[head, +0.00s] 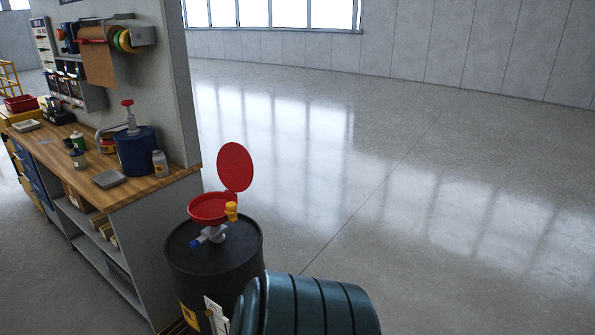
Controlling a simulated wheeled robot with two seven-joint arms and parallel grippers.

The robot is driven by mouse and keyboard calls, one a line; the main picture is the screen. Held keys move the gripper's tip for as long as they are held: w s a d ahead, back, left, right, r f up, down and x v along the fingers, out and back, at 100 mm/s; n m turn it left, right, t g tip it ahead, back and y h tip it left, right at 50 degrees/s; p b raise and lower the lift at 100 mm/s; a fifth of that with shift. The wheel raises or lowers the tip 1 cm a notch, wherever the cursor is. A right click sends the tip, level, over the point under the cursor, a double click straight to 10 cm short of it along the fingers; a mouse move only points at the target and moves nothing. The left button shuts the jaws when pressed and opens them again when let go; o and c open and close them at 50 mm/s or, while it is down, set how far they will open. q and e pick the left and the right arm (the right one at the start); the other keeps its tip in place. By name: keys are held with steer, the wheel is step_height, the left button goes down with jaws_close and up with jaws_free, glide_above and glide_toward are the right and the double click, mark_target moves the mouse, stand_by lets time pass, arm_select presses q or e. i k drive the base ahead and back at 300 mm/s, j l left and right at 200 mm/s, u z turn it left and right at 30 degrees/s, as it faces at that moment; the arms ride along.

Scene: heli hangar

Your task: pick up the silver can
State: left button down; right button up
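No thing in the head view is clearly a silver can. A small greyish container (160,163) with a narrower top stands upright on the wooden workbench (150,185), near its right end; I cannot tell if it is a can or a bottle. Neither of my grippers is in view.
A blue drum (137,152) with a pump stands on the bench beside a grey tray (108,179). A black barrel (215,262) with a red funnel (212,206) stands at the bench's right end. A teal ribbed object (315,308) is in front. Floor rightward is clear.

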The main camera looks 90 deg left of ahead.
mark_target(160, 161)
steer(key=i+l+u, duration=0.1)
steer(key=i+u, duration=0.25)
steer(key=i, duration=0.15)
steer(key=i+l+u, duration=0.35)
steer(key=i, duration=0.15)
steer(key=i+j+u, duration=0.15)
steer(key=i+u, duration=0.85)
steer(key=i+l+u, duration=0.2)
steer(key=i+u, duration=0.45)
steer(key=u, duration=0.2)
steer(key=i+l+u, duration=0.1)
steer(key=u, duration=0.3)
steer(key=i+l+u, duration=0.15)
steer(key=u, duration=0.25)
steer(key=i+l+u, duration=0.2)
steer(key=u, duration=0.2)
steer(key=i+l+u, duration=0.25)
steer(key=u, duration=0.25)
steer(key=i+l+u, duration=0.2)
steer(key=l+u, duration=0.25)
steer(key=i+l+u, duration=0.15)
steer(key=l+u, duration=0.35)
